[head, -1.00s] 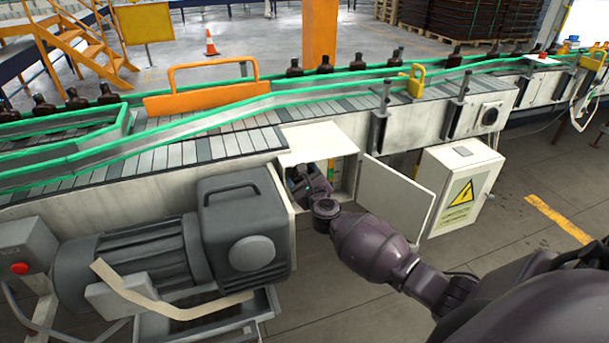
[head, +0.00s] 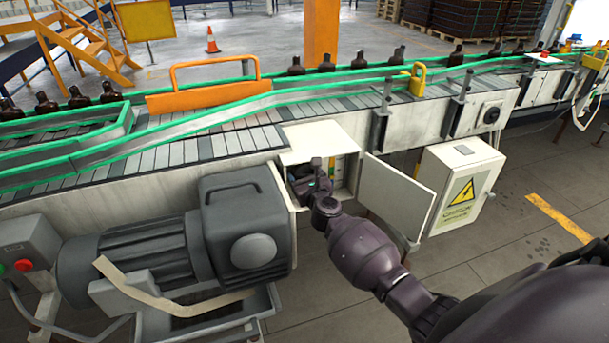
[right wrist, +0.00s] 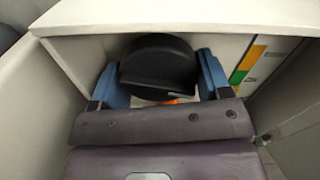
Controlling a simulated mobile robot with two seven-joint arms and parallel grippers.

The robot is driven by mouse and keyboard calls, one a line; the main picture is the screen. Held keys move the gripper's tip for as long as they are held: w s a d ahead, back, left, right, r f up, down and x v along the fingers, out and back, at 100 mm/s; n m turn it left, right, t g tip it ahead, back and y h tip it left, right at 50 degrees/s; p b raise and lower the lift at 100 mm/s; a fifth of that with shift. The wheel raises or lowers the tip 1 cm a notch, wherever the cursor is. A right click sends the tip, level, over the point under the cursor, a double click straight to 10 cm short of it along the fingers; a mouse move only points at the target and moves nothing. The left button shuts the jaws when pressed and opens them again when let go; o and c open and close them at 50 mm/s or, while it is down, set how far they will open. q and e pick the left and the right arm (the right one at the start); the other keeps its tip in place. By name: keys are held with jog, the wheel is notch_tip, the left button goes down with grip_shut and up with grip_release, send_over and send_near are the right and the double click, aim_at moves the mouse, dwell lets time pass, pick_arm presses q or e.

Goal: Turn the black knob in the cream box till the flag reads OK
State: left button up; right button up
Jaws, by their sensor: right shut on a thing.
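The cream box (head: 318,143) is open at the front of the conveyor, and its door (head: 396,195) is swung out to the right. In the right wrist view the black knob (right wrist: 160,62) sits inside, between the two blue fingers of my right gripper (right wrist: 158,82). The gripper is shut on the knob, one finger at each side. A small orange part shows just below the knob. A strip (right wrist: 245,68) with orange, green and yellow patches is right of the knob; I cannot read any OK on it. In the head view my arm hides most of the inside. My left gripper is not in view.
A large grey motor (head: 240,225) stands close left of the box. A cream cabinet (head: 462,185) with a yellow warning sign stands to the right. The conveyor (head: 200,148) with green rails runs above, with brown bottles (head: 327,62) on it.

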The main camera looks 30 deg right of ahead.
jog(key=o, duration=0.6)
jog(key=shift+o, duration=0.2)
jog(key=shift+s+a, duration=0.15)
jog(key=shift+s, duration=0.45)
jog(key=p+v, duration=0.2)
jog(key=v, duration=0.7)
jog(key=shift+s, duration=0.35)
jog(key=shift+f, duration=0.1)
